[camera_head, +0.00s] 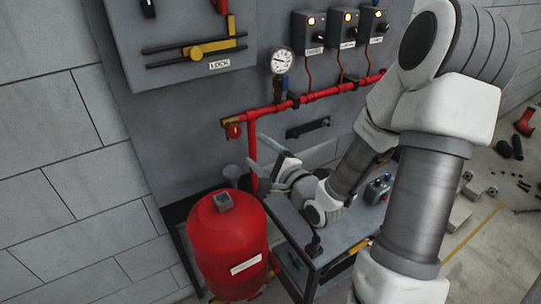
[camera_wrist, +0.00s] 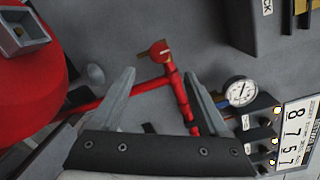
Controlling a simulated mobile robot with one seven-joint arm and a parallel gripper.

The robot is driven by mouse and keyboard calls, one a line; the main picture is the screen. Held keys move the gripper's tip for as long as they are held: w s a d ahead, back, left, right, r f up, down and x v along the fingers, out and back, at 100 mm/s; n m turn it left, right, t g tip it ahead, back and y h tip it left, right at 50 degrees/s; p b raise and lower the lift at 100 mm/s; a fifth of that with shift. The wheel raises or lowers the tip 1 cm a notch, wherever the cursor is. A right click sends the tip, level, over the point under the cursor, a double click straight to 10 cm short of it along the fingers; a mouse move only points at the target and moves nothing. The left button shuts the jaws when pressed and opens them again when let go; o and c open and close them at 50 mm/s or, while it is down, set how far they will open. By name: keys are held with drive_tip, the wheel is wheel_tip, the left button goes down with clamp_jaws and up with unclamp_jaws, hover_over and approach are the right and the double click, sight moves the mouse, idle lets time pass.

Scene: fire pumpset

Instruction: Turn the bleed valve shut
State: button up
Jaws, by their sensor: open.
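The bleed valve appears to be the small red and brass fitting (camera_head: 233,131) at the left end of the red pipe on the grey wall panel. In the wrist view a red and brass fitting (camera_wrist: 158,52) shows just beyond the fingertips, between them in the picture. My gripper (camera_head: 256,150) is open and empty, just below and right of the fitting in the head view. In the wrist view my gripper (camera_wrist: 159,73) has its two grey fingers spread wide. I see no contact with the fitting. The exact handle angle is hard to tell.
A red tank (camera_head: 228,245) stands below left of my gripper. A grey bench (camera_head: 335,235) lies below my arm. A panel marked LOCK (camera_head: 190,70) is above.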

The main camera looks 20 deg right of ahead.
drive_tip(key=shift+p+v, duration=2.7)
drive_tip(key=shift+p, duration=2.75)
drive_tip(key=shift+a, duration=0.2)
